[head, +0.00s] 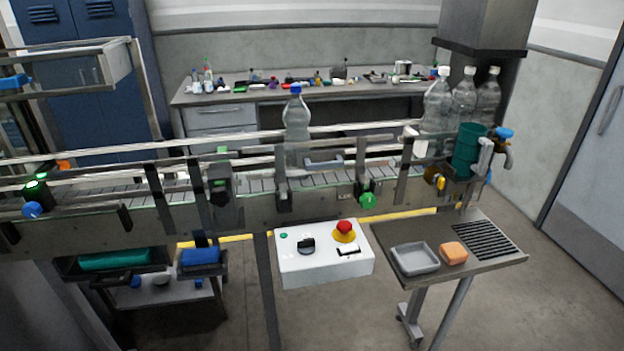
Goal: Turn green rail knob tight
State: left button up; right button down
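A green knob (368,200) with a lobed rim sits on the front of the conveyor (330,203), right of its middle, below a dark rail bracket. I cannot tell from here how tight it is. The guide rails (260,139) run along the top of the conveyor, carried by several dark posts. A clear bottle with a blue cap (296,115) stands upright on the conveyor. Neither of my grippers shows in the head view.
A white control box (325,266) with a red button (344,227) juts out below the knob. A metal side table (480,262) holds a grey tray (415,270) and an orange sponge (453,253). A teal container (467,148) and several clear bottles stand at the right end.

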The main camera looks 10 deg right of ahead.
aim_at(368, 201)
jog(key=i+l, duration=0.1)
jog(key=i+j+z, duration=0.1)
jog(key=i+j, duration=0.5)
jog(key=i, duration=0.15)
